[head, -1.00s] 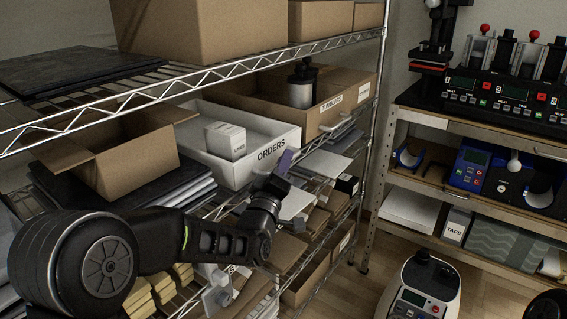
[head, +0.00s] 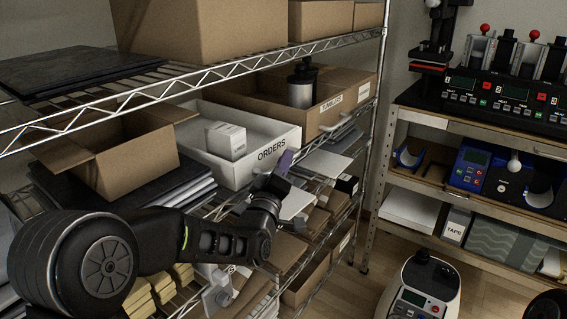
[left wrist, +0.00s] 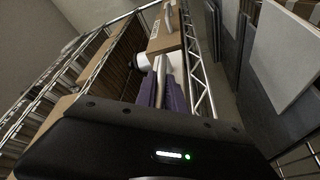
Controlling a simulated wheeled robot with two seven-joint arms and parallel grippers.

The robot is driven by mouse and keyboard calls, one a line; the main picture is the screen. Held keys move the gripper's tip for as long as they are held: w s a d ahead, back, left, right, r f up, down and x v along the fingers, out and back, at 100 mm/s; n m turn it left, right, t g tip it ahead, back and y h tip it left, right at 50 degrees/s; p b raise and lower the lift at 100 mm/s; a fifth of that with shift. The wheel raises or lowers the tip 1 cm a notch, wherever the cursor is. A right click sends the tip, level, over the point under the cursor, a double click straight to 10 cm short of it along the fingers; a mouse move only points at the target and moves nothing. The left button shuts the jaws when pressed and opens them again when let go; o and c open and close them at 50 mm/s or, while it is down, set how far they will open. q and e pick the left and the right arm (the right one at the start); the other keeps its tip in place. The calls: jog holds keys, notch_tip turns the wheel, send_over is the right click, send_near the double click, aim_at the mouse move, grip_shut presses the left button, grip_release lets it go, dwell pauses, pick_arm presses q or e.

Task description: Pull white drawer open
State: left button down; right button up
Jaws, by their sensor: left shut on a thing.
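The white drawer (head: 221,170), labelled ORDERS, sits on the middle wire shelf with a small white box (head: 225,141) inside. My left gripper (head: 284,161) is at the right part of the drawer's front, its purple fingers raised in front of it. In the left wrist view the purple fingers (left wrist: 163,92) are shut around a silver bar, which looks like the drawer's handle. A white patch of the drawer (left wrist: 174,60) shows beyond the fingers. My right gripper is not in view.
An open cardboard box (head: 130,160) stands left of the drawer. A cardboard drawer labelled TUMBLERS (head: 312,122) with its own handle is on the right. Below are shelves with small boxes (head: 345,184). A steel shelf post (head: 376,150) stands to the right.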

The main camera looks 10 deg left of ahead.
pick_arm(q)
jog(key=s+d+b, duration=0.3)
jog(key=d, duration=0.6)
jog(key=s+d+b, duration=0.4)
jog(key=d, duration=0.6)
jog(key=shift+s+b, duration=0.3)
jog(key=shift+d+f, duration=0.1)
jog(key=c, duration=1.7)
grip_release()
jog(key=b+v, duration=0.1)
jog(key=v, duration=0.7)
